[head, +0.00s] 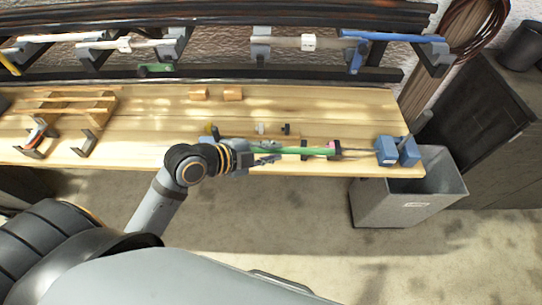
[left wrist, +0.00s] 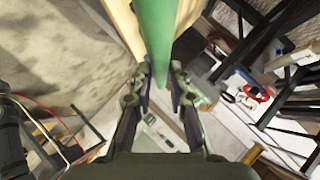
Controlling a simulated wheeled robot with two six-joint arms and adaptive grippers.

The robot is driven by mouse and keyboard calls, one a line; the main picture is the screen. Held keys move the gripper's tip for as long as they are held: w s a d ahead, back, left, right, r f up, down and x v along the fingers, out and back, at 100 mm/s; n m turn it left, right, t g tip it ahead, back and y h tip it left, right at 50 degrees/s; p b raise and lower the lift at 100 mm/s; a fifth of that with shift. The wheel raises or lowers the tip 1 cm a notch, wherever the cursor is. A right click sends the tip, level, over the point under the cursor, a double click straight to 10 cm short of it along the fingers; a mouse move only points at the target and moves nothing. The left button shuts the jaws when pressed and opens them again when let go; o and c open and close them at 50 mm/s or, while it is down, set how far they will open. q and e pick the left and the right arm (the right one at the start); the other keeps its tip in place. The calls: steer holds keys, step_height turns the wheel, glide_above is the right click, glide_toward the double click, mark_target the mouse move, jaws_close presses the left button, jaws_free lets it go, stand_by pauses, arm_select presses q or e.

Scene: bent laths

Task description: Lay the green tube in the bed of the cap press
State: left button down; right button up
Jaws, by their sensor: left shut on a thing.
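The green tube (head: 290,152) lies lengthwise along the front edge of the workbench, its left end at my left gripper (head: 252,159). In the left wrist view the tube (left wrist: 154,30) runs up from between the fingertips of my left gripper (left wrist: 158,76), which is shut on it. Along the tube's line are a dark bracket (head: 304,150) and a pink piece (head: 334,148); a blue two-block device (head: 398,150) stands at the bench's right end. I cannot tell for certain which parts form the cap press, nor whether the tube rests in its bed. My right gripper is not in view.
The wooden workbench (head: 160,115) has two small wooden blocks (head: 232,94) at the back and a wooden rack (head: 65,107) at the left. Wall brackets hold tubes behind. A grey bin (head: 408,203) stands below the right end.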

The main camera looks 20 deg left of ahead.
arm_select(q)
steer(key=w+a+f+b, duration=0.1)
steer(key=w+f, duration=0.1)
steer(key=w, duration=0.1)
steer(key=w+f+b, duration=0.1)
steer(key=w+f, duration=0.2)
steer(key=w+a+f+b, duration=0.1)
steer(key=w+f+b, duration=0.1)
steer(key=w, duration=0.1)
steer(key=shift+a+f, duration=0.3)
steer(key=shift+a, duration=0.05)
step_height(320, 180, down, 3)
steer(key=shift+w+f, duration=0.1)
steer(key=shift+f, duration=0.05)
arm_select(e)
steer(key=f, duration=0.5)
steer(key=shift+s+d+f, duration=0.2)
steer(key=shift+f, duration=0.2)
arm_select(q)
steer(key=shift+f, duration=0.2)
steer(key=c, duration=1.3)
jaws_free()
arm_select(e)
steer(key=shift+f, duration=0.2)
